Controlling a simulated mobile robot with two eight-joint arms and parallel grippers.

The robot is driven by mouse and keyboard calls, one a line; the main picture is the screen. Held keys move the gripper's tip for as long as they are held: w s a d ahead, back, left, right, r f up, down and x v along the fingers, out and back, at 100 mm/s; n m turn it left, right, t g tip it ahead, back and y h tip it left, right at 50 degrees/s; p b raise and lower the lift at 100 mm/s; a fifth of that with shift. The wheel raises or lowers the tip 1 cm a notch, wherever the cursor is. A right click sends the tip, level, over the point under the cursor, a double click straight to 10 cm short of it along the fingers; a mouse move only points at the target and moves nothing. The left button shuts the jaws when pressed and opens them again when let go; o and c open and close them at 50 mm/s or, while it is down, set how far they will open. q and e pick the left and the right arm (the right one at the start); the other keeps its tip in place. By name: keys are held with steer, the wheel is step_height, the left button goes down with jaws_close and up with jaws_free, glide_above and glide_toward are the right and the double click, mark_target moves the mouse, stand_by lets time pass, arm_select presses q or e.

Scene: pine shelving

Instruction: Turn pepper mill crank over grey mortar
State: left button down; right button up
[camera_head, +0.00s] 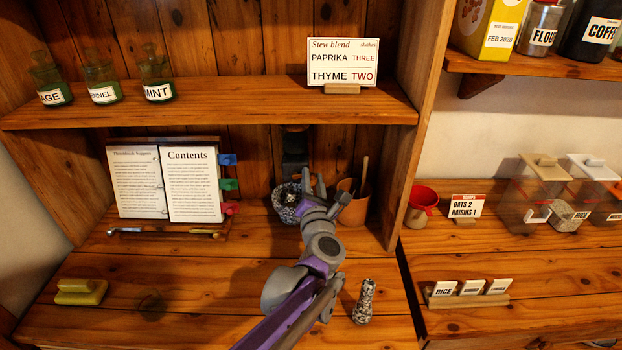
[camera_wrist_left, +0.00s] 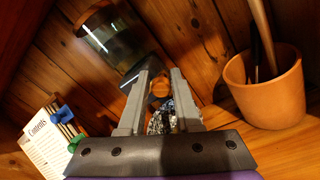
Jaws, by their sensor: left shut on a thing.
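The pepper mill (camera_head: 294,152) is a dark upright shape against the back boards of the middle bay. In the left wrist view its glass body (camera_wrist_left: 108,45) with dark contents is at the top. The grey speckled mortar (camera_head: 284,203) stands below it, partly hidden by my gripper; a bit of it shows between the fingers in the wrist view (camera_wrist_left: 160,122). My left gripper (camera_head: 313,182) is in front of the mill and above the mortar's right side. Its fingers are shut on the brown crank knob (camera_wrist_left: 160,89). My right gripper is not in view.
A terracotta pot (camera_head: 353,203) with utensils stands close right of my gripper. A speckled pestle (camera_head: 364,302) stands on the front board. An open book (camera_head: 190,185) is at left, near a yellow block (camera_head: 81,292). A shelf (camera_head: 210,112) with jars and a sign runs above.

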arm_select(q)
steer(key=f+m, duration=0.1)
steer(key=m, duration=0.1)
steer(key=shift+f+m+b, duration=0.2)
steer(key=shift+m+b, duration=0.2)
steer(key=shift+a+f+m+h+b, duration=0.35)
steer(key=shift+a+f+m, duration=0.35)
steer(key=shift+m, duration=2.45)
steer(key=shift+a+f+m+h+b, duration=0.35)
steer(key=shift+a+f+m, duration=0.3)
steer(key=shift+m, duration=2.45)
steer(key=shift+a+f+m+h+b, duration=0.2)
steer(key=shift+a+f+m+b, duration=0.5)
steer(key=shift+m, duration=2.45)
steer(key=shift+w+a+r, duration=0.1)
steer(key=shift+a+r, duration=0.1)
steer(key=shift+p, duration=0.3)
steer(key=c, duration=0.7)
jaws_free()
steer(key=shift+f, duration=0.1)
steer(key=shift+d, duration=0.1)
